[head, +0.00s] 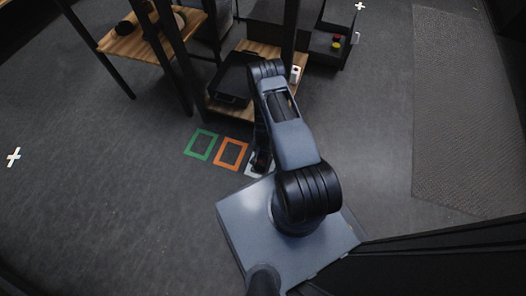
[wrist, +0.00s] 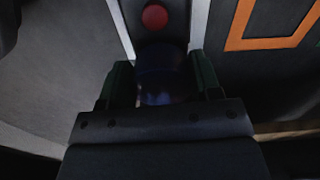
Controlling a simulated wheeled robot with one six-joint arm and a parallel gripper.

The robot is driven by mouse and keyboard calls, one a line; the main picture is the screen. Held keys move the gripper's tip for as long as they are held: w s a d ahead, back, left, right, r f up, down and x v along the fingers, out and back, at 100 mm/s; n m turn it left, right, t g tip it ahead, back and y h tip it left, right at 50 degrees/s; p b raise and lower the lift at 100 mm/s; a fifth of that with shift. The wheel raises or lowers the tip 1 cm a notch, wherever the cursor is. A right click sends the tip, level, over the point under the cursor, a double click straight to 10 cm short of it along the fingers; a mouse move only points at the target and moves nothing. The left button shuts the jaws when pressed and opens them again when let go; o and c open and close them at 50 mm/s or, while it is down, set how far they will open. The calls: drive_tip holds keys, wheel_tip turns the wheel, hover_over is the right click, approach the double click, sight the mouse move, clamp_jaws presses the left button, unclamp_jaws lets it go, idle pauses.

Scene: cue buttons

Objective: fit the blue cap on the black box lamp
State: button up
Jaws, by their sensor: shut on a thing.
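My gripper (wrist: 160,85) is shut on a dark blue cylindrical piece, the blue cap (wrist: 160,62), between its green-lined fingers in the wrist view. Just beyond the cap, a round red dome (wrist: 155,17) sits on a dark surface inside a white outline (wrist: 198,22). In the head view my gripper (head: 262,162) is low at the floor, by the white outline (head: 250,170), and my arm hides most of it. The cap cannot be made out there. I cannot tell for certain which thing is the black box lamp.
Orange (head: 231,154) and green (head: 201,145) outlines lie on the floor to the left. Behind them stands a wooden shelf (head: 262,48) with a black case (head: 234,78) and a small white item (head: 295,74). Red and green buttons (head: 336,41) are at the back right. Floor at right is clear.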

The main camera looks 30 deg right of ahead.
drive_tip(key=shift+f+b, duration=0.65)
drive_tip(key=shift+f, duration=0.05)
drive_tip(key=o, duration=0.6)
drive_tip(key=shift+r, duration=0.1)
wheel_tip(320, 180, up, 11)
drive_tip(key=p, duration=1)
drive_tip(key=shift+p, duration=0.3)
